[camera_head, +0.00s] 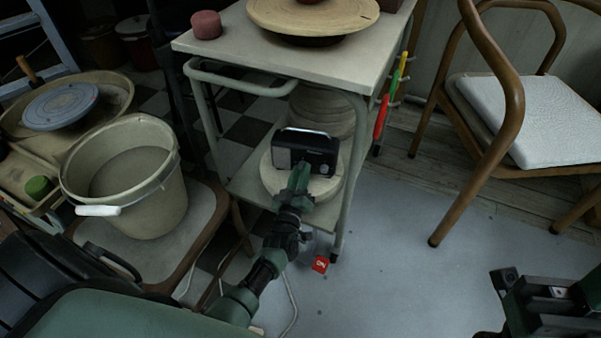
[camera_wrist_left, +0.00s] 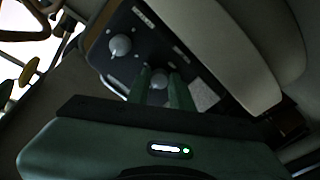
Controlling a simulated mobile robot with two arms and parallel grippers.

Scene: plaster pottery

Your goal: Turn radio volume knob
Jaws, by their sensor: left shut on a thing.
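In the left wrist view, my left fingers (camera_wrist_left: 156,84) are shut on a small grey knob (camera_wrist_left: 159,77) on the dark panel, one on each side. A larger round knob (camera_wrist_left: 120,46) sits on the panel to the upper left, apart from the fingers. My right gripper (camera_head: 520,292) shows partly at the lower right, away from the radio; its fingers are unclear.
The cart's top (camera_head: 288,57) overhangs the radio, and a cart leg (camera_head: 349,185) stands just right of it. A bucket (camera_head: 134,216) stands to the left. A wooden chair (camera_head: 541,120) stands at the right. The grey floor in between is mostly clear.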

